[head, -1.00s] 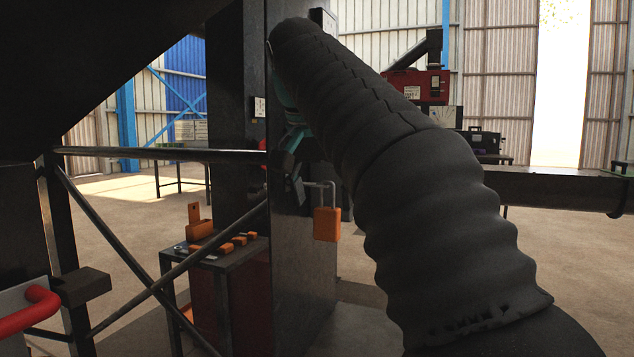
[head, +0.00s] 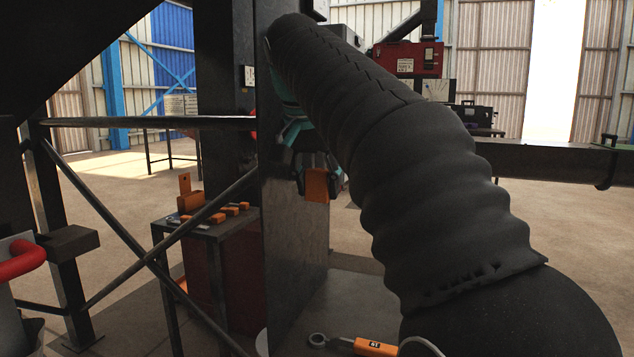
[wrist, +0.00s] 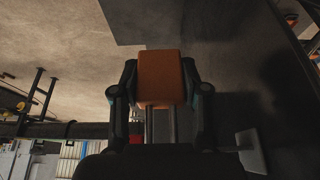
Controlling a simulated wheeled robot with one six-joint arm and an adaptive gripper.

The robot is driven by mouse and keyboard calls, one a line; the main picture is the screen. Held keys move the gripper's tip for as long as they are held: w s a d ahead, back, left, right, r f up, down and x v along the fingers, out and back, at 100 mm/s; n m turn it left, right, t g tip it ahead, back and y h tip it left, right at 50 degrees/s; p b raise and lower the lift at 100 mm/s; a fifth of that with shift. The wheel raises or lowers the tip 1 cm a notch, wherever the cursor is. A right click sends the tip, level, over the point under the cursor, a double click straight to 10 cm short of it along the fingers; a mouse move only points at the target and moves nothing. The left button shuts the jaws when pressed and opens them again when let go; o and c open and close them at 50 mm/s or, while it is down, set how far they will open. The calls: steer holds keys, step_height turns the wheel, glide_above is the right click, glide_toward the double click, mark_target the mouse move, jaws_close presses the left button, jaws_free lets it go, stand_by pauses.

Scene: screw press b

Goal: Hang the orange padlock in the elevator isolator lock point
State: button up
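The orange padlock (head: 317,185) is at the dark upright panel (head: 300,250), partly covered by my gripper (head: 318,172). In the wrist view the padlock's body (wrist: 160,75) lies between the two fingers of my gripper (wrist: 160,85), which appear to press on its sides. The two steel shackle legs (wrist: 161,125) run from the body back toward my palm. The shackle's top is hidden, so I cannot tell whether it passes through anything. The isolator lock point cannot be made out.
A small table (head: 205,232) with several orange items stands left, behind crossed dark braces. A red handle (head: 22,258) is at the far left. A steel-ringed orange tool (head: 370,347) lies low in front. A dark beam (head: 560,158) crosses the right. Open floor lies right of the panel.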

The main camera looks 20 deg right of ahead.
steer(key=shift+c, duration=0.9)
steer(key=o, duration=0.3)
steer(key=c, duration=0.4)
steer(key=o, duration=1.4)
